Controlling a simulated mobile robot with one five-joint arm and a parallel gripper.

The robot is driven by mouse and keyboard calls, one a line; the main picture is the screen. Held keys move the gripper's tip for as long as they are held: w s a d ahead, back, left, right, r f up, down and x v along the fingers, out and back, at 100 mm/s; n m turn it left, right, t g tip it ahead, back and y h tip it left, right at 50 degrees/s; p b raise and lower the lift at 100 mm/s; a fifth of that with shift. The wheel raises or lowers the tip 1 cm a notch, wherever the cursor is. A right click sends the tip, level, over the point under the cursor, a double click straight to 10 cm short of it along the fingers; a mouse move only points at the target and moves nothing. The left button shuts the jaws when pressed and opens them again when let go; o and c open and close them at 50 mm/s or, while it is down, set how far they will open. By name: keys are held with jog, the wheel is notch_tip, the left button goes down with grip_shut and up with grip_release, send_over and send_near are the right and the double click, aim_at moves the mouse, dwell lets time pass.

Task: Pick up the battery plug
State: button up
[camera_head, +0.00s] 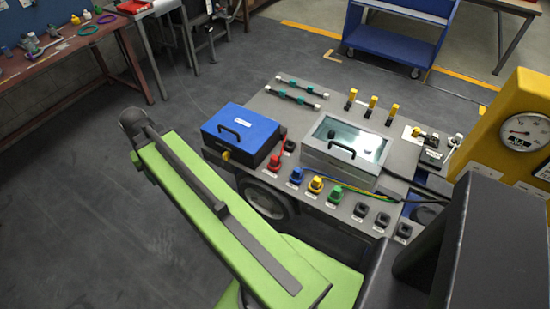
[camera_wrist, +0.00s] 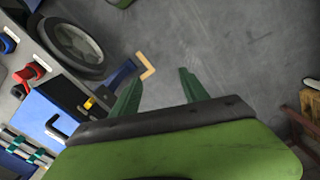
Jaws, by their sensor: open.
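Several coloured plugs stand along the near edge of the chassis: a red plug (camera_head: 274,162), a blue plug (camera_head: 296,174), a yellow plug (camera_head: 316,185) and a green plug (camera_head: 335,194). Their labels are too small to read, so I cannot tell which is the battery plug. In the wrist view the red plug (camera_wrist: 24,76) and the blue plug (camera_wrist: 7,43) are at the left edge. My gripper (camera_wrist: 160,77) is open and empty, with bare floor between its fingers. It is off to the side of the chassis, apart from the plugs.
A blue box (camera_head: 240,132) with a black handle and a silver box (camera_head: 345,149) with a clear lid sit on the chassis. A yellow gauge post (camera_head: 497,120) stands at the right. A wheel (camera_wrist: 72,47) shows below the chassis. Floor (camera_head: 80,210) at left is clear.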

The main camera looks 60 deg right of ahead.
jog(key=s+d+r+m+p, duration=0.1)
jog(key=s+d+m, duration=0.2)
jog(key=d, duration=0.6)
jog(key=s+d+r+m, duration=0.1)
jog(key=s+d+m, duration=0.2)
jog(key=d, duration=0.6)
jog(key=m+p, duration=0.2)
jog(key=m, duration=0.5)
send_near(274, 157)
notch_tip(274, 157, down, 5)
jog(key=b, duration=1.3)
jog(key=shift+w+f, duration=0.1)
jog(key=shift+f, duration=0.05)
jog(key=f+b, duration=0.5)
jog(key=shift+s+f, duration=0.1)
jog(key=shift+s, duration=0.15)
jog(key=shift+c, duration=0.2)
grip_shut()
